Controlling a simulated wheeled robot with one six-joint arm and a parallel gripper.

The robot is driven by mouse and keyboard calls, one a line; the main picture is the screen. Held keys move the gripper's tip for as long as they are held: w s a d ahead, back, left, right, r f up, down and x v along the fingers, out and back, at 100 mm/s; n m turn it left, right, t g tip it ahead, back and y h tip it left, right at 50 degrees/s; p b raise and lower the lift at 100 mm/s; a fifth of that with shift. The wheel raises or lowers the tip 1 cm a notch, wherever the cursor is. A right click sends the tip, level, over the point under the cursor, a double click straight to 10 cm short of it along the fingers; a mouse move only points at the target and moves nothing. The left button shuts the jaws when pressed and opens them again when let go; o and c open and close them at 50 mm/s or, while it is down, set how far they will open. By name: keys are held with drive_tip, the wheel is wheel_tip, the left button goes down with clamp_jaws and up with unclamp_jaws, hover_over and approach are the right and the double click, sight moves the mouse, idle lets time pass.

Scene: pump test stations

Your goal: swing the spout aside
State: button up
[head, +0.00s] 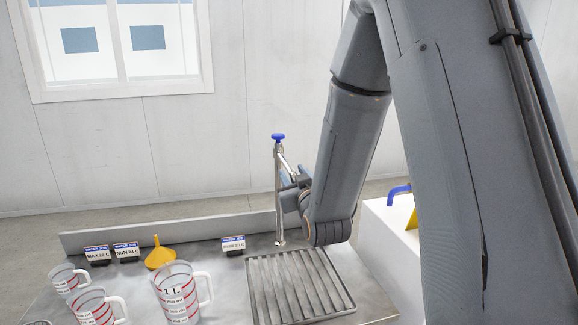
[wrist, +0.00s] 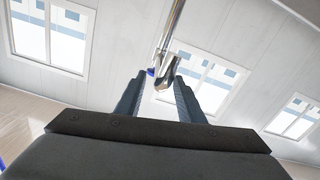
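A slim metal tap post (head: 278,205) with a blue knob (head: 278,137) stands upright on the steel counter. Its thin spout (head: 286,164) slopes from near the top down to the right, towards my gripper (head: 290,190). In the wrist view, the shiny spout (wrist: 172,28) comes down from the top, and its lower end lies between the two fingers of my gripper (wrist: 160,85). The fingers are apart with gaps showing; I cannot tell whether either touches the spout. The blue knob (wrist: 150,72) shows beside the left fingertip. My arm hides the area right of the post.
A slotted drain grate (head: 262,290) lies in front of the post. Measuring jugs (head: 178,292), a yellow funnel (head: 160,254) and small signs (head: 233,243) stand to the left. A low backsplash (head: 180,232) runs behind. A white block (head: 385,240) with a blue handle (head: 398,192) stands right.

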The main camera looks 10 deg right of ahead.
sight(289, 164)
drive_tip(key=shift+w+p, duration=0.7)
drive_tip(key=shift+w, duration=2)
clamp_jaws()
